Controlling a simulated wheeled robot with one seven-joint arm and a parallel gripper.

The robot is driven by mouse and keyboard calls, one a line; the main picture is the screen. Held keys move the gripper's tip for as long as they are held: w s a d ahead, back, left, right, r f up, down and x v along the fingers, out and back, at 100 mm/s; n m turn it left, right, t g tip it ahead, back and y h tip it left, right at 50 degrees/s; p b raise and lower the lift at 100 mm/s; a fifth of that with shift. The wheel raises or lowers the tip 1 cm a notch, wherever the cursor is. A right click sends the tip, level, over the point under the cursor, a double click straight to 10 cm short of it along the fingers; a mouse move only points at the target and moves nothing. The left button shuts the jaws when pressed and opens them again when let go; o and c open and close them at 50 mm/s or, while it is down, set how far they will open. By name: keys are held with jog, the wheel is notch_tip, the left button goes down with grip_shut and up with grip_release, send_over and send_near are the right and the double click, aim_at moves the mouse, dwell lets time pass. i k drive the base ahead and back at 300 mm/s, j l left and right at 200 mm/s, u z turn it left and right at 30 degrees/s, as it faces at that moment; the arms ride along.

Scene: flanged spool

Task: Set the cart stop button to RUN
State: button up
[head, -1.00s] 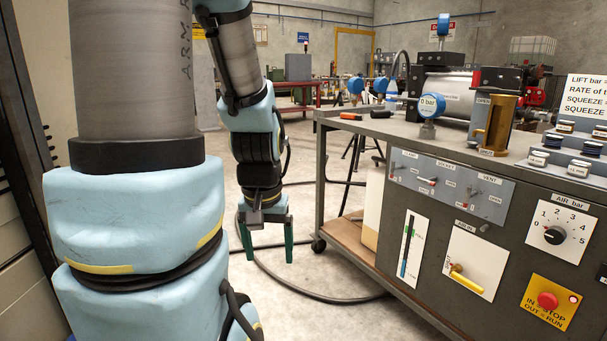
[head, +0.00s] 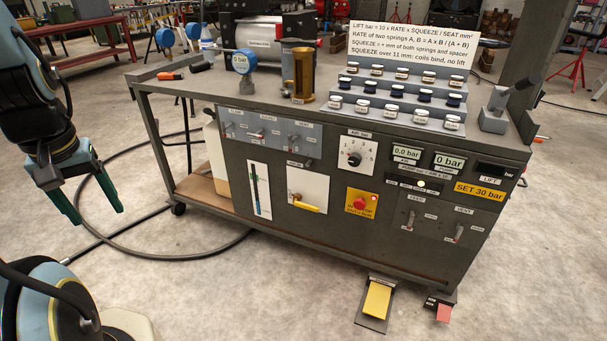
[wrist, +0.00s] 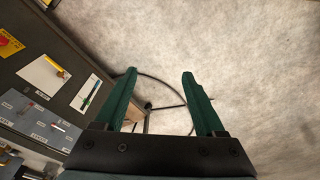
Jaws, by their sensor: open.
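The cart stop button (head: 360,203) is a red mushroom knob on a yellow plate, low in the middle of the cart's front. A small red light glows at the plate's upper right. In the earlier head view the plate reads "IN = STOP, OUT = RUN"; I cannot tell whether the button is in or out. My gripper (head: 92,214) is open and empty over bare floor, well left of the cart and apart from it. Its two green fingers point down. In the wrist view my gripper (wrist: 160,78) is open, with part of the yellow plate (wrist: 9,43) at the left edge.
The grey cart (head: 270,130) has a yellow-handled valve (head: 305,207), toggle panels and an air dial (head: 354,158) on its front. A yellow pedal (head: 377,300) and a red pedal (head: 443,312) stand at its foot. A black hose crosses the floor; the floor before the cart is open.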

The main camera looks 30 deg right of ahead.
aim_at(359, 204)
jog(key=z, duration=0.5)
jog(key=i+z, duration=0.1)
jog(key=z, duration=0.85)
jog(key=i+z, duration=0.15)
jog(key=z, duration=0.3)
